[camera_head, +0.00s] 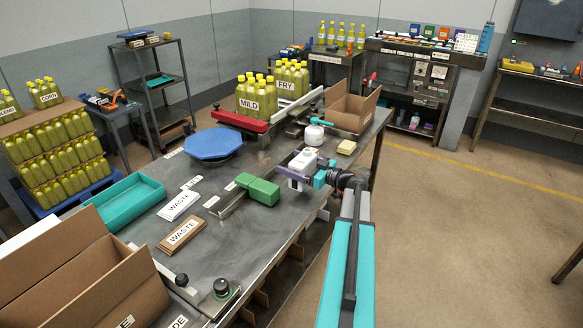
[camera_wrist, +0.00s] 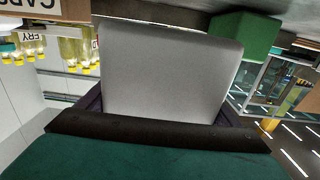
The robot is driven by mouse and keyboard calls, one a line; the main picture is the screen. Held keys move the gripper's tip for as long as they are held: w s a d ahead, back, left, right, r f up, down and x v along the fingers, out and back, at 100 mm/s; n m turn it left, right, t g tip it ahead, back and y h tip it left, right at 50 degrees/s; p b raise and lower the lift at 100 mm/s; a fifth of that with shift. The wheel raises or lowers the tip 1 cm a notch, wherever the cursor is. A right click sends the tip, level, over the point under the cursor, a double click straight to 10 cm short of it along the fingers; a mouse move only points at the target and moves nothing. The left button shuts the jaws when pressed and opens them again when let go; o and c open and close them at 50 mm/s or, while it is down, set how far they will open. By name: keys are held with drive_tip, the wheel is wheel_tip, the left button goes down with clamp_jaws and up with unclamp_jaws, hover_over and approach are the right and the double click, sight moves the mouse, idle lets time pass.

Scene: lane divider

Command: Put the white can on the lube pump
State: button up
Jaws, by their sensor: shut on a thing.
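My gripper (camera_head: 306,174) is at the right edge of the steel table, shut on a white, block-like thing that I take for the white can (camera_head: 303,158). Part of it shows above the purple fingers and part below. In the wrist view the white can (camera_wrist: 170,70) fills the middle as a broad pale-grey face between the fingers. A rounded white pot with a small top (camera_head: 314,133) stands on the table just behind my gripper. It may be the lube pump, but I cannot tell for sure.
A green block (camera_head: 258,188) on a rail lies left of my gripper. A small tan block (camera_head: 346,147) and an open cardboard box (camera_head: 353,110) are behind it. A blue octagonal plate (camera_head: 212,144) and bottles labelled MILD (camera_head: 251,98) stand farther left and back.

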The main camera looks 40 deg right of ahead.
drive_tip(key=shift+w, duration=0.15)
drive_tip(key=shift+w+d+f+p, duration=0.1)
drive_tip(key=shift+w+f+p, duration=0.1)
drive_tip(key=shift+f+p, duration=0.3)
drive_tip(key=shift+w+d+f+p, duration=0.1)
drive_tip(key=shift+w+f+p, duration=0.15)
drive_tip(key=shift+f, duration=0.4)
drive_tip(key=shift+w+d+f+p, duration=0.1)
drive_tip(key=shift+w+f+p, duration=0.05)
drive_tip(key=shift+f+p, duration=0.35)
drive_tip(key=shift+f, duration=0.15)
drive_tip(key=shift+f+b, duration=0.15)
drive_tip(key=shift+b, duration=0.35)
drive_tip(key=o, duration=1.4)
drive_tip(key=shift+o, duration=0.2)
drive_tip(key=shift+r+p, duration=0.25)
drive_tip(key=shift+p, duration=0.25)
